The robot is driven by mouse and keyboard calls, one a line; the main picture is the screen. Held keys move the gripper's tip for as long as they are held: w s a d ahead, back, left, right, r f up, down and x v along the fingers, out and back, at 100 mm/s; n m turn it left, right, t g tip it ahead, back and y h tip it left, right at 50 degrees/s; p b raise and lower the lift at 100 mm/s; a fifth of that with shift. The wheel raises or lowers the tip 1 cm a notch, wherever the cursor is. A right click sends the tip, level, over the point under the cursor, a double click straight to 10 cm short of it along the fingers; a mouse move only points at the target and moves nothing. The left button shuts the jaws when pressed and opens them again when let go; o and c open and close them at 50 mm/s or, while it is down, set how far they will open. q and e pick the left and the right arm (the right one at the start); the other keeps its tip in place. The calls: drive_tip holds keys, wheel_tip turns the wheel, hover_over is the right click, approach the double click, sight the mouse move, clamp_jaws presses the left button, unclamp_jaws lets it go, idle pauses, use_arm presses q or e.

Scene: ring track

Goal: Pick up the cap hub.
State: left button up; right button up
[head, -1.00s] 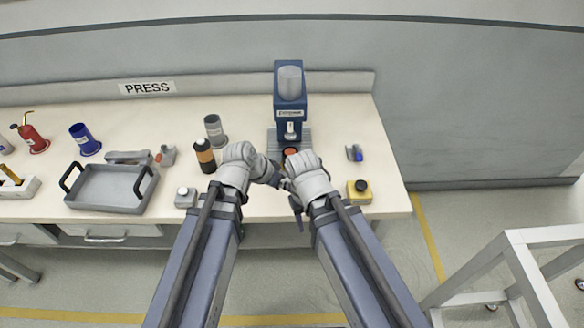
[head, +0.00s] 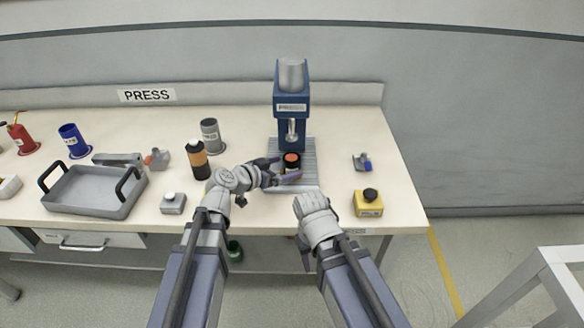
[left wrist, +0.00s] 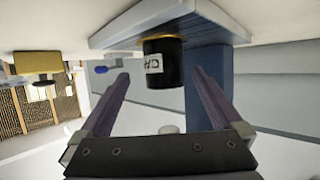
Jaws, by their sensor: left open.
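The cap hub (head: 291,168), a short black cylinder with an orange top and a pale label, stands upright on the ribbed base of the blue press. In the left wrist view the cap hub (left wrist: 164,66) shows upside down between the open fingers, near their tips. My left gripper (head: 285,171) is open, reaching in from the left with its fingers on either side of the hub; I cannot tell whether they touch it. My right gripper (head: 305,250) hangs low in front of the bench edge, its fingers mostly hidden by its wrist.
The blue press (head: 291,100) rises behind the hub, its ram above the base (head: 305,150). A black-and-orange bottle (head: 199,162) and grey cup (head: 210,136) stand left. A yellow button box (head: 368,204) sits right. A grey tray (head: 85,207) lies far left.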

sight(297, 162)
use_arm(q)
drive_tip(key=shift+x, duration=1.1)
drive_tip(key=b+x, duration=0.1)
drive_tip(key=x, duration=0.1)
drive_tip(key=b+x, duration=0.1)
drive_tip(key=x, duration=0.1)
drive_tip(key=shift+w+a+f, duration=0.1)
drive_tip(key=shift+w+a, duration=0.1)
drive_tip(key=shift+w, duration=0.15)
drive_tip(key=shift+w+d, duration=0.3)
drive_tip(key=shift+c, duration=0.2)
clamp_jaws()
